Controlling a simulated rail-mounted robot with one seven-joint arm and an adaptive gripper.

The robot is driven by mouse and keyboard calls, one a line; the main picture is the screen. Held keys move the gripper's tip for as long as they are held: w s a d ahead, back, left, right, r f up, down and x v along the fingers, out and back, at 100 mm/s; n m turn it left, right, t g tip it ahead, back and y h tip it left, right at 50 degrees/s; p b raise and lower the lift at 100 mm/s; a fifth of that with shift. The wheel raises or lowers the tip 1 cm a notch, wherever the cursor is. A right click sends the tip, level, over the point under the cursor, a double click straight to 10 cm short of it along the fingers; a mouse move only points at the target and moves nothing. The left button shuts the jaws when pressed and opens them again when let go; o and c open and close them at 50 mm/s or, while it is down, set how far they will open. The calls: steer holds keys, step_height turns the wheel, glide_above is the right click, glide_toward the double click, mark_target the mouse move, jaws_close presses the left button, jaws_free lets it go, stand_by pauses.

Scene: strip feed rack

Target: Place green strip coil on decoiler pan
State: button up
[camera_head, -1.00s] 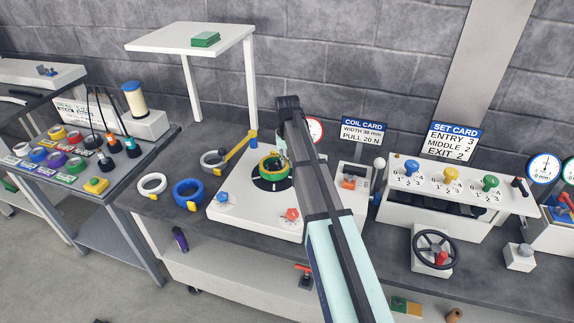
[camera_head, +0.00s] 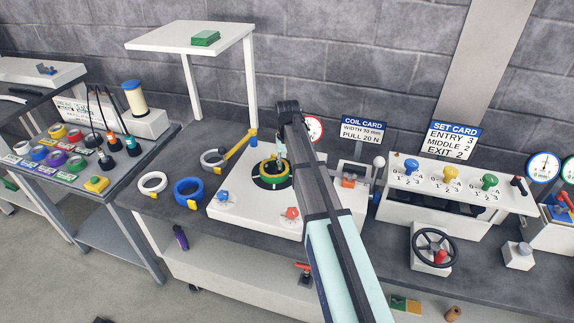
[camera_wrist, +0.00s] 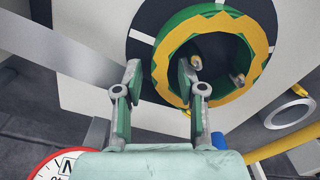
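The green strip coil (camera_head: 262,170) lies on the black disc of the decoiler pan (camera_head: 272,184), on the white machine top. In the wrist view the coil (camera_wrist: 160,72) is a green ring with a jagged yellow edge, over the black disc (camera_wrist: 141,52) with white marks. Small metal pegs (camera_wrist: 237,78) show inside its bore. My gripper (camera_wrist: 160,78) has its fingers apart, one outside the coil wall and one over the bore. A gap shows between the left finger and the wall. In the head view my gripper (camera_head: 281,150) is partly hidden by my arm.
A blue coil (camera_head: 188,188) and a white coil (camera_head: 152,183) lie left of the machine. Blue (camera_head: 222,197) and red (camera_head: 291,213) knobs sit on the machine top. A white shelf (camera_head: 170,40) stands behind.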

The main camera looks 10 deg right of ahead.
step_height(320, 180, up, 12)
steer(key=b, duration=0.2)
stand_by(0.4)
stand_by(2.0)
